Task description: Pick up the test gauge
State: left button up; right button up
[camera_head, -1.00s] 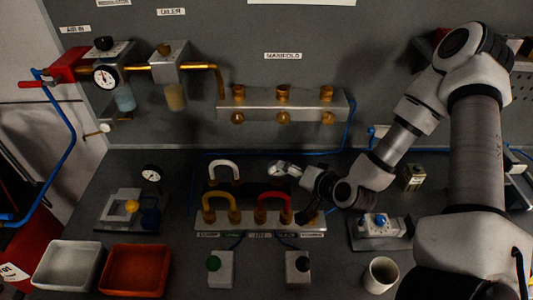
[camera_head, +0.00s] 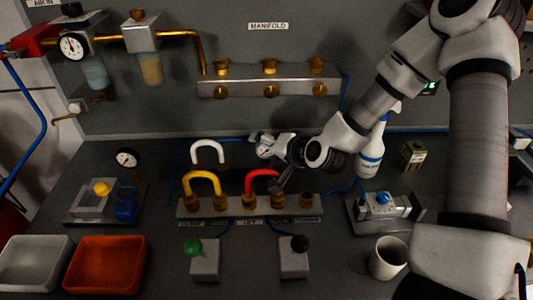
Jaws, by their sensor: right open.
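A small round gauge (camera_head: 126,157) with a pale face and dark rim stands at the left of the bench, by a grey fixture with a yellow knob. It may be the test gauge. A similar gauge (camera_head: 72,45) is fixed to the wall air line. My right gripper (camera_head: 272,152) is over the back middle of the bench, near the white hose loop, well to the right of the bench gauge. It is open. A pale rounded piece shows at its end; I cannot tell whether it is a gauge or part of the gripper. My left gripper is out of view.
The grey fitting block (camera_head: 228,207) carries yellow and red hose loops (camera_head: 262,176). Button boxes (camera_head: 204,262) stand in front. A white tray (camera_head: 32,262) and an orange tray (camera_head: 105,265) are front left. A cup (camera_head: 388,258) and spray bottle (camera_head: 371,155) are right.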

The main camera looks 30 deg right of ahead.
jog(key=shift+w+a+f, duration=0.1)
jog(key=shift+w+f, duration=0.25)
jog(key=shift+w, duration=0.2)
jog(key=shift+s, duration=0.1)
jog(key=shift+s+r, duration=0.1)
jog(key=shift+s, duration=0.05)
jog(key=c, duration=1.4)
jog(key=shift+r, duration=0.1)
